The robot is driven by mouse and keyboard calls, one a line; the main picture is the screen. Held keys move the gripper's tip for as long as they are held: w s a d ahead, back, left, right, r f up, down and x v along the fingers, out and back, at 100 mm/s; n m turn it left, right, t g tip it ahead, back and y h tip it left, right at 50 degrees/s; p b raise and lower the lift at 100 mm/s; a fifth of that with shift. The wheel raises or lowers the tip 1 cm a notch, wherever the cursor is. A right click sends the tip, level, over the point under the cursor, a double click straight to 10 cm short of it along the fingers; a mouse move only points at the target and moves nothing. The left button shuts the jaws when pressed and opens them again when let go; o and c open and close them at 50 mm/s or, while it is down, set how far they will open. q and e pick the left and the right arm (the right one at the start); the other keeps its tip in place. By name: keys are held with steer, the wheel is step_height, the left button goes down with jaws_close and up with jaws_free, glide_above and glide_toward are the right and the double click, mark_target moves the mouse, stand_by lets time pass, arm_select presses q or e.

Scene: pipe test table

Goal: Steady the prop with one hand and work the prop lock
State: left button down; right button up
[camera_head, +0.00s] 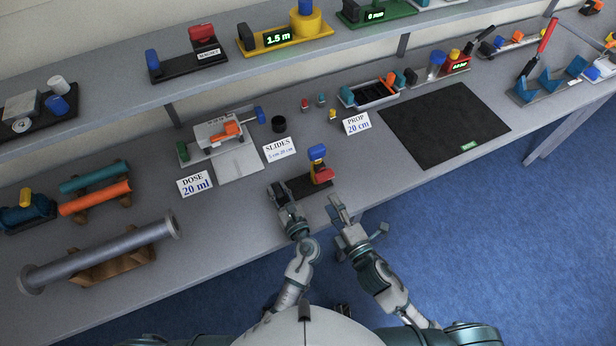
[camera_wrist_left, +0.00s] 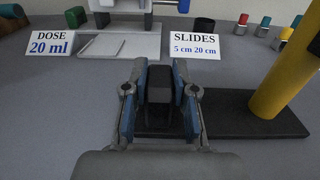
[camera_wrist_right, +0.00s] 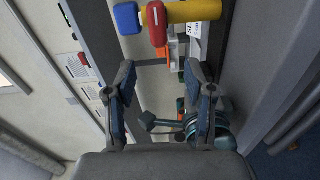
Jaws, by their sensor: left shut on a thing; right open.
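The prop stands on a black base (camera_head: 305,186) near the table's front edge. It has a yellow post, a red part (camera_head: 322,174) and a blue top (camera_head: 317,151). My left gripper (camera_head: 282,191) is shut on a dark upright block (camera_wrist_left: 158,88) at the left end of the base. The yellow post (camera_wrist_left: 280,80) rises to its right in the left wrist view. My right gripper (camera_head: 338,204) is open and empty, in front of the prop. In the right wrist view, the blue top (camera_wrist_right: 127,18), red part (camera_wrist_right: 157,25) and yellow post (camera_wrist_right: 194,11) lie beyond the open fingers (camera_wrist_right: 165,92), apart from them.
A "PROP 20 cm" card (camera_head: 356,123) and a "SLIDES" card (camera_head: 279,149) lie behind the prop. A black mat (camera_head: 445,125) is to the right. A grey pipe (camera_head: 100,255) rests on a wooden cradle at left. The table between prop and mat is mostly clear.

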steer(key=s+r, duration=0.1)
steer(key=s+d+r, duration=0.1)
steer(key=s+r, duration=0.1)
steer(key=shift+d, duration=0.15)
stand_by(0.4)
arm_select(q)
steer(key=c, duration=0.8)
jaws_free()
steer(key=shift+c, duration=0.2)
steer(key=shift+a, duration=0.1)
arm_select(e)
steer(key=shift+r, duration=0.1)
